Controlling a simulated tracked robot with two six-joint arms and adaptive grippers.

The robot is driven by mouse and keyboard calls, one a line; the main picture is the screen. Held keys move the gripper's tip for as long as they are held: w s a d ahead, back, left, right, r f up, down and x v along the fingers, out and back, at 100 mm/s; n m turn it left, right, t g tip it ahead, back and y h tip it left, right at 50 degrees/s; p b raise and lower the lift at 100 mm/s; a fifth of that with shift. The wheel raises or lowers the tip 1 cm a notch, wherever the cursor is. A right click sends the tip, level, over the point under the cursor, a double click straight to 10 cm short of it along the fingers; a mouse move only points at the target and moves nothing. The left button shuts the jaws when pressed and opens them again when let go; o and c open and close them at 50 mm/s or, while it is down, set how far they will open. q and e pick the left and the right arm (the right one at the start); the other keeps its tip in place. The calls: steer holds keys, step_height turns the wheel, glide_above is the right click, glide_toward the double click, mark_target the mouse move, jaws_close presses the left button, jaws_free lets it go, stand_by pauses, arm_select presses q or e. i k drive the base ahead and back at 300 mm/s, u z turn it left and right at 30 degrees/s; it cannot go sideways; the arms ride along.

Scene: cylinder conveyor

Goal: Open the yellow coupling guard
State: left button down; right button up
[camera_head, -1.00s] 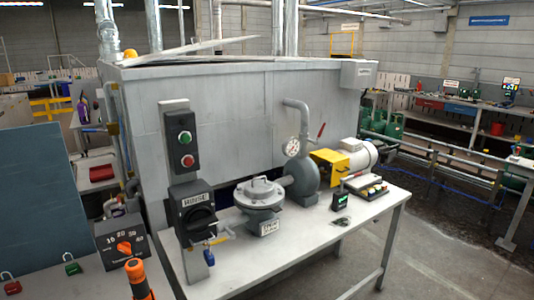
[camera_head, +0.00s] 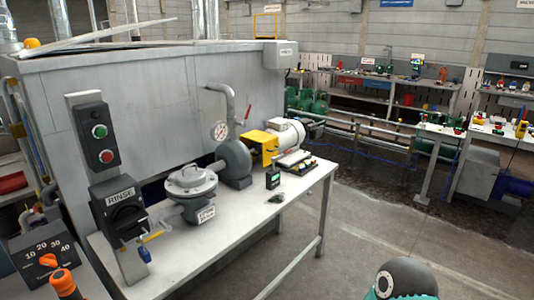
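The yellow coupling guard (camera_head: 261,146) is a small box-like cover on the workbench in the middle of the view. It sits between the round grey pump (camera_head: 235,163) on its left and the white motor (camera_head: 288,134) on its right. The coupling itself is hidden from view. No gripper touches the guard. Neither of my grippers is in view. A rounded dark grey and teal part at the bottom right looks like a piece of my own arm.
The grey workbench (camera_head: 205,241) also bears a round lidded grey housing (camera_head: 191,180), a small black-and-green device (camera_head: 272,180) and a tray (camera_head: 295,161). A RINSE switch (camera_head: 124,207) stands at the left. A red-handled valve (camera_head: 247,115) rises behind the pump. Floor right of the bench is clear.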

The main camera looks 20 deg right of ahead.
mark_target(270, 148)
steer(key=u, duration=1.05)
steer(key=i, duration=0.15)
steer(key=z, duration=3.05)
steer(key=i, duration=4.35)
steer(key=u, duration=1.55)
